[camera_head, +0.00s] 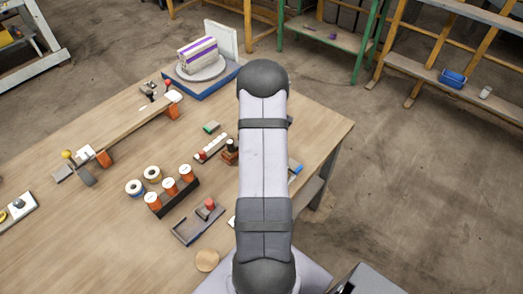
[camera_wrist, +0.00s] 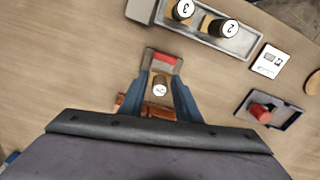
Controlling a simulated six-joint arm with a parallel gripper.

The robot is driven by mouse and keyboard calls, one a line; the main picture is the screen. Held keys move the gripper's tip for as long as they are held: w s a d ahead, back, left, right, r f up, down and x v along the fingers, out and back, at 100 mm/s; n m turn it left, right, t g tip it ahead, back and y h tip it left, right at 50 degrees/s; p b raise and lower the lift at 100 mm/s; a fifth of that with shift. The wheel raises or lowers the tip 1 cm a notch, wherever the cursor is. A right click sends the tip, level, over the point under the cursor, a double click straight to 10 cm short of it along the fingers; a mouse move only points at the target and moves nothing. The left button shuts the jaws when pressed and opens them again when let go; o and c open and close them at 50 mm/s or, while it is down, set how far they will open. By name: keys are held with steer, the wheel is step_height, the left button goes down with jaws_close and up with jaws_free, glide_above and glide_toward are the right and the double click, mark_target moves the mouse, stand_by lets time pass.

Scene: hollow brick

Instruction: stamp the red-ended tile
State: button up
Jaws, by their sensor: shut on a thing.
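In the wrist view, the red-ended tile (camera_wrist: 162,62) lies on the wooden table, a grey piece with a red band across its far end. My gripper (camera_wrist: 160,90) is shut on a small stamp with a pale, round, marked top (camera_wrist: 160,89). From this viewpoint the stamp overlaps the tile's near part. Its lower face is hidden, so I cannot tell whether it touches the tile. An orange-brown piece (camera_wrist: 157,113) shows between the fingers, nearer to my wrist. In the head view, my arm hides the gripper.
A rack of numbered cups (camera_head: 172,196) stands left of my arm, near a dark tray with a red piece (camera_head: 184,232). A wooden disc (camera_head: 207,260) lies near the front. A turntable with a striped brick (camera_head: 198,54) stands at the back. The left tabletop has free room.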

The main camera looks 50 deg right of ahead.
steer(key=shift+r+p, duration=1.7)
steer(key=shift+r, duration=0.95)
